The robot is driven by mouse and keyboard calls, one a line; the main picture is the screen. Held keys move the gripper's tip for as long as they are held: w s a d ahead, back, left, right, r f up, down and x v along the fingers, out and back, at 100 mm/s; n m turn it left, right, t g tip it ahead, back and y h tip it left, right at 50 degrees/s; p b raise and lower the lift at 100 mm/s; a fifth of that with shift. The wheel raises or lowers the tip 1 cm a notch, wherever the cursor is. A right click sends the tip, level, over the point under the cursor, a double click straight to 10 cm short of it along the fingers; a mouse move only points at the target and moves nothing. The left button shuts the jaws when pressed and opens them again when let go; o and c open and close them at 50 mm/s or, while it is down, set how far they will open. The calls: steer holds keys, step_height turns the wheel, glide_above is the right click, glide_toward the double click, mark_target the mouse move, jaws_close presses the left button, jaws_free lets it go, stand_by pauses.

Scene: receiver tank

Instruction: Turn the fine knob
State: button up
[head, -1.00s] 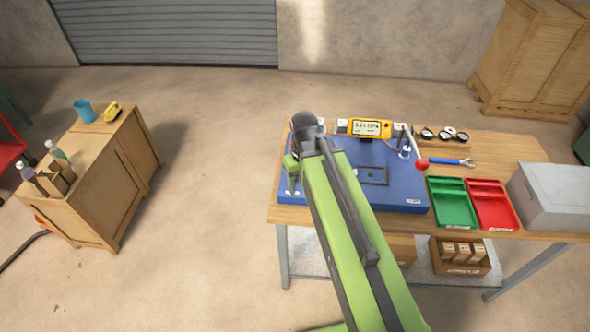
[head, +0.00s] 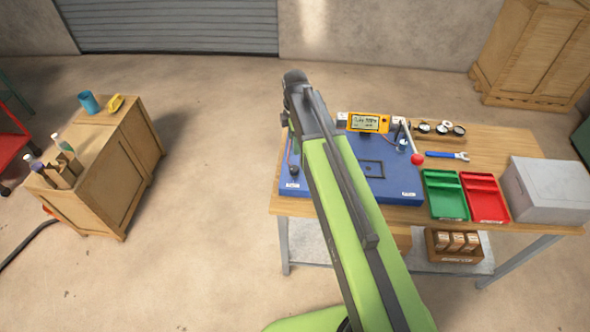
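A blue base plate (head: 392,187) lies on the workbench, with a yellow meter (head: 367,122) with a lit display at its back edge. A lever with a red ball (head: 417,159) stands at its right side. A small dark round part (head: 293,170) shows at the plate's left edge; I cannot tell whether it is the fine knob. My green arm reaches over the plate and covers part of it. The arm's dark upper end is in front of the plate's back left corner. My gripper's fingers are not visible.
A wooden cabinet (head: 120,182) stands left, with open floor between.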

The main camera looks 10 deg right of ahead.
mark_target(294, 168)
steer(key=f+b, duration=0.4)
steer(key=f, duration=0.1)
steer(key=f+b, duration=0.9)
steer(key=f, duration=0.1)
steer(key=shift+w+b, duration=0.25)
steer(key=shift+b, duration=0.05)
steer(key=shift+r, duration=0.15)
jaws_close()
